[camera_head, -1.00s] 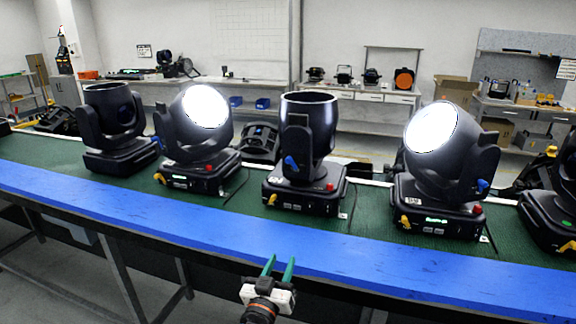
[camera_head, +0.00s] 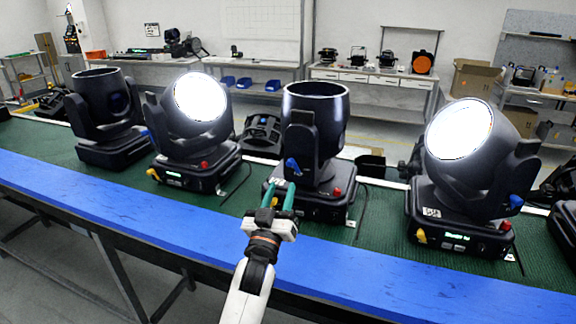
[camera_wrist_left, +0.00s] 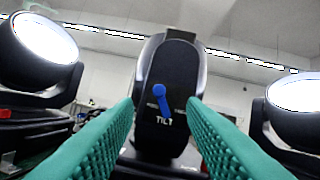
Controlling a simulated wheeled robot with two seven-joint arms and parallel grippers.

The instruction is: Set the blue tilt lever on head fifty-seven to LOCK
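A dark moving head (camera_head: 312,140) stands upright on the green bench top, its open barrel pointing up. The blue tilt lever (camera_head: 293,166) is on the near side of its yoke arm. In the left wrist view the lever (camera_wrist_left: 160,98) shows above the word TILT, its round end at upper left and its arm slanting down right. Labels on either side of it are too small to read. My left gripper (camera_head: 281,192) is open and empty, its green fingers in front of and below the lever, apart from it. In the wrist view the fingers (camera_wrist_left: 160,135) frame the lever. My right gripper is out of view.
Lit heads stand left (camera_head: 198,105) and right (camera_head: 465,140) of this one, and another dark head (camera_head: 105,115) is further left. Each base has a coloured knob or lever. The blue front strip (camera_head: 120,200) of the bench is clear. A cable lies beside the base.

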